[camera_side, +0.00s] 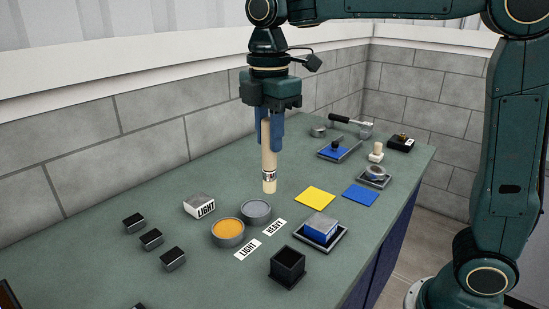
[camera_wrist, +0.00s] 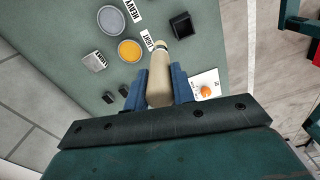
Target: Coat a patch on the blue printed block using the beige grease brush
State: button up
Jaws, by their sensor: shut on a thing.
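My gripper (camera_side: 270,145) is shut on the beige grease brush (camera_side: 269,166). The brush hangs upright with its lower end in the air above the green table. In the wrist view the brush (camera_wrist: 160,80) lies between the two blue fingers (camera_wrist: 158,88). The blue printed block (camera_side: 320,230) has a pale grey top and sits in a dark tray (camera_side: 301,238) at the right front. It stands apart from the brush, to its lower right. I cannot make out the block in the wrist view.
An orange-filled tub (camera_side: 227,233) and a grey-filled tub (camera_side: 256,211) stand near labels LIGHT (camera_side: 248,249) and HEAVY (camera_side: 275,227). A black open cup (camera_side: 287,267) stands in front. Yellow (camera_side: 315,198) and blue (camera_side: 360,197) squares lie right.

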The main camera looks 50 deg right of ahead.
jog(key=w+d+f, duration=0.8)
jog(key=w, duration=0.3)
jog(key=shift+w, duration=0.35)
jog(key=shift+f, duration=3.1)
jog(key=shift+s+f, duration=0.1)
jog(key=shift+f, duration=0.55)
jog(key=shift+r, duration=0.1)
notch_tip(320, 180, up, 7)
dwell(1.3)
jog(key=shift+m, duration=0.3)
dwell(0.4)
